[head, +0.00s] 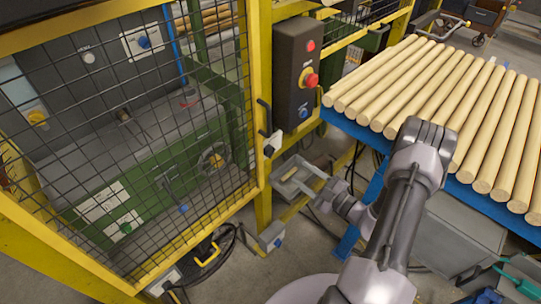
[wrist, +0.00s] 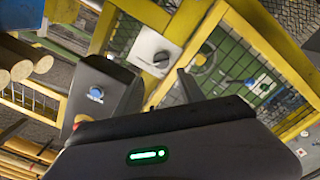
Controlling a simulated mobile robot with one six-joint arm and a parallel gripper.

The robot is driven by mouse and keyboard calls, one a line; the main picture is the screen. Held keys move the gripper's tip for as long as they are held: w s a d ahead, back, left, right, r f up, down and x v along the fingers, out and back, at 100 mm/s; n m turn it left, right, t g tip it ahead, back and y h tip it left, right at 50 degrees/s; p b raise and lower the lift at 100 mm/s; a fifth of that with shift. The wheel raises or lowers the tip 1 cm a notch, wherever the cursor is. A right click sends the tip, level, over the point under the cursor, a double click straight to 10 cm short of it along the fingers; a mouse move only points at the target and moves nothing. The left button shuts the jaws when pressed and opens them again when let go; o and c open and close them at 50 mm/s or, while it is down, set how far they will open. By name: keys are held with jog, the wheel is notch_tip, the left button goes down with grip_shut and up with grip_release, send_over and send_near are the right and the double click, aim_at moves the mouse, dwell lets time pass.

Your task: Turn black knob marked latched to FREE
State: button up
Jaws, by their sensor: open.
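The black knob (wrist: 161,57) sits on a light grey plate in the wrist view, fixed to yellow framework. In the head view the same small box with its knob (head: 269,147) appears beside the cage door's black handle. The knob's marking is too small to read. My gripper (wrist: 160,89) is open in the wrist view, dark fingers pointing toward the plate, with nothing seen between them. The knob appears beyond the fingertips, apart from them. In the head view my wrist is low and right of the knob, and the fingers are hard to make out.
A dark control box (head: 297,75) with red and blue controls stands above the knob; it also shows close at left in the wrist view (wrist: 104,82). A grey tray-like piece (head: 281,187) is below. Wooden rods (head: 437,90) lie on a blue-edged table at right. Yellow mesh door (head: 140,140) at left.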

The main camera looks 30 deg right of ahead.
aim_at(270, 152)
jog(key=b+x, duration=0.2)
jog(key=x, duration=1)
jog(key=shift+w+a, duration=0.25)
jog(key=shift+w, duration=0.1)
grip_shut()
jog(key=shift+n, duration=0.3)
jog(key=shift+r+n+b, duration=0.2)
jog(key=shift+n+b, duration=0.65)
jog(key=shift+n, duration=7.85)
